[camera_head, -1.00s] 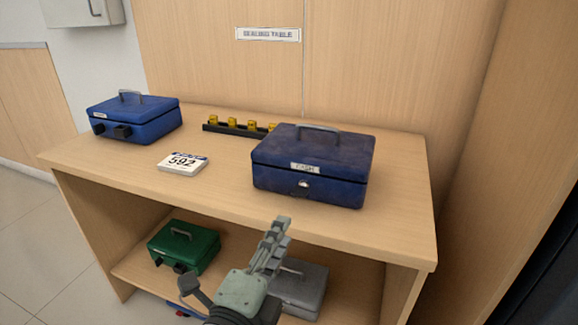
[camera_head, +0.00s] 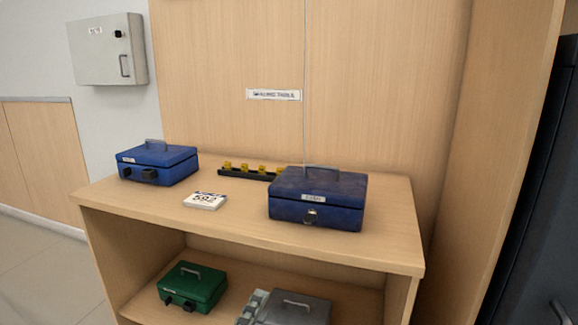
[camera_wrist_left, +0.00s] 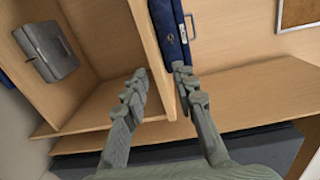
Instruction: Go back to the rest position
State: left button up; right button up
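My left gripper (camera_head: 255,304) shows only as grey-green fingertips at the bottom edge of the head view, in front of the lower shelf and beside the grey box. In the left wrist view my left gripper (camera_wrist_left: 162,85) has its two fingers spread apart with nothing between them. The tabletop edge lies beyond the fingers there, and the dark blue cash box (camera_wrist_left: 168,32) is past the right fingertip. My right gripper is in neither view.
On the sealing table (camera_head: 240,222) stand the dark blue cash box (camera_head: 318,198), a smaller blue box (camera_head: 160,163), a 592 card block (camera_head: 205,201) and a black rack (camera_head: 235,173) with yellow pieces. A green box (camera_head: 193,287) and grey box (camera_head: 300,308) sit below.

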pick_arm(q)
jog(key=w+a+f+n+g+y, duration=0.2)
jog(key=a+f+n+g+y, duration=0.6)
jog(key=a+f, duration=1.35)
jog(key=s+a+f+n+g+y, duration=0.1)
jog(key=s+a+f+n+g, duration=0.3)
jog(key=s+a+f, duration=0.5)
jog(key=s+a+f+n+g+y, duration=0.1)
jog(key=s+a+f+n, duration=0.55)
jog(key=a, duration=0.55)
jog(key=s+d+f+n+h, duration=0.1)
jog(key=d+f, duration=0.2)
jog(key=d, duration=0.7)
jog(key=s+d+f+n+g+h, duration=0.1)
jog(key=s+d+f+h, duration=0.1)
jog(key=d, duration=0.9)
jog(key=shift+s+f+h, duration=0.25)
jog(key=shift+f+h, duration=0.05)
jog(key=shift+f, duration=0.55)
jog(key=shift+d, duration=0.15)
